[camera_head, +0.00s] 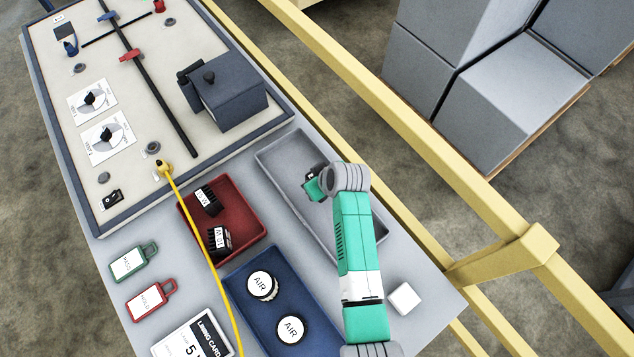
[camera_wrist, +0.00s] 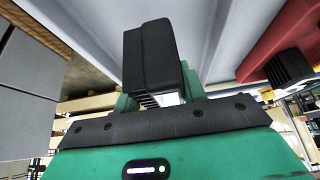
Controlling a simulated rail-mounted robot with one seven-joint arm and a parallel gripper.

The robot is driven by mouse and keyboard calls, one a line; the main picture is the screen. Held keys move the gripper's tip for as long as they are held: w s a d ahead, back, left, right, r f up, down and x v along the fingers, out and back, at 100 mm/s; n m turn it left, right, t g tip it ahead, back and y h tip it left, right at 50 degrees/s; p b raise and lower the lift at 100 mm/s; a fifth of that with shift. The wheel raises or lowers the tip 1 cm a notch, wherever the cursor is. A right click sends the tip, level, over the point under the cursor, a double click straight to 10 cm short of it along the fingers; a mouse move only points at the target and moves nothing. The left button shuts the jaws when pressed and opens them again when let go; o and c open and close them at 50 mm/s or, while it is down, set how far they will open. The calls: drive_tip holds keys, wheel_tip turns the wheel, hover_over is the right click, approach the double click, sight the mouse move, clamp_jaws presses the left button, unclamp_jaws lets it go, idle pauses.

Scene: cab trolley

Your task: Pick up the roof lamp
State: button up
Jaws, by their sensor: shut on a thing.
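My gripper (camera_head: 318,184) is low over the long grey tray (camera_head: 272,155) in the head view, at the end of my green arm. It is shut on a black, blocky thing, which I take to be the roof lamp (camera_wrist: 153,58). In the wrist view this block stands between the green fingers, with a small pale patch near its lower end. In the head view only a dark bit of it (camera_head: 314,174) shows beside my gripper, and my arm hides part of the tray. I cannot tell whether the lamp touches the tray floor.
A red tray (camera_head: 252,190) holds black labelled blocks. A blue tray (camera_head: 240,280) holds round AIR pieces. A white block (camera_head: 403,299) sits right of my arm. A dark box (camera_head: 232,95) stands on the panel. A yellow cable (camera_head: 205,240) crosses the trays. Yellow rails (camera_head: 390,125) run alongside.

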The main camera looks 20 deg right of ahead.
drive_tip(key=s+a+p, duration=0.1)
drive_tip(key=s, duration=0.4)
drive_tip(key=s+a+r+p, duration=0.1)
drive_tip(key=s+a, duration=0.1)
drive_tip(key=s, duration=0.3)
drive_tip(key=s+a, duration=0.2)
drive_tip(key=s, duration=0.3)
drive_tip(key=shift+s+r+p, duration=0.1)
drive_tip(key=shift+r+p, duration=0.2)
drive_tip(key=shift+p, duration=0.1)
